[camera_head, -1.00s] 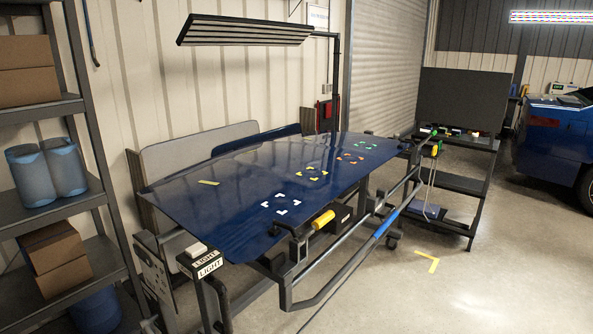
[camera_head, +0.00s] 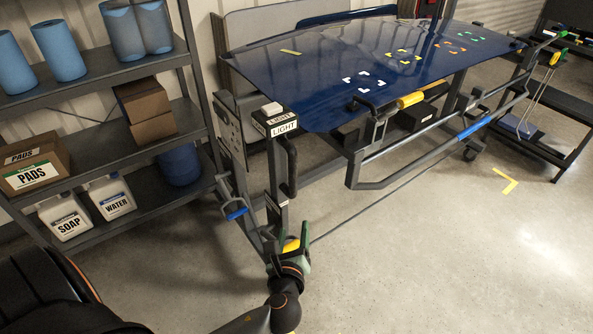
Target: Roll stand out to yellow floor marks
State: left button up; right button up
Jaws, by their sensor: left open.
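The stand (camera_head: 357,168) is a dark tubular frame that bears a glossy dark blue car panel (camera_head: 330,62) with coloured corner marks. Its front bar carries a blue grip (camera_head: 478,126). A yellow L-shaped mark (camera_head: 505,182) lies on the floor to the right of the stand, clear of it. My left gripper (camera_head: 290,248) is open, low at the foot of the post with the LIGHT box (camera_head: 276,120). A yellow piece (camera_head: 291,245) shows at its fingers; I cannot tell whether they touch it. My right gripper is out of view.
A shelf (camera_head: 95,125) with blue rolls, boxes and SOAP and WATER jugs stands at the left. A dark cart (camera_head: 545,152) stands at the right. A thin cable (camera_head: 400,190) runs near the floor. The concrete in front is clear.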

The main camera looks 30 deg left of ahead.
aim_at(293, 171)
pick_arm(q)
notch_tip(293, 171, up, 7)
jog(key=w+a+m+t+y, duration=0.2)
jog(key=w+m+y, duration=0.1)
jog(key=m, duration=0.1)
jog(key=x, duration=1.1)
jog(key=shift+w+a+f+b, duration=0.1)
jog(key=shift+w+f+b, duration=0.1)
jog(key=shift+b, duration=0.1)
grip_shut()
dwell(0.6)
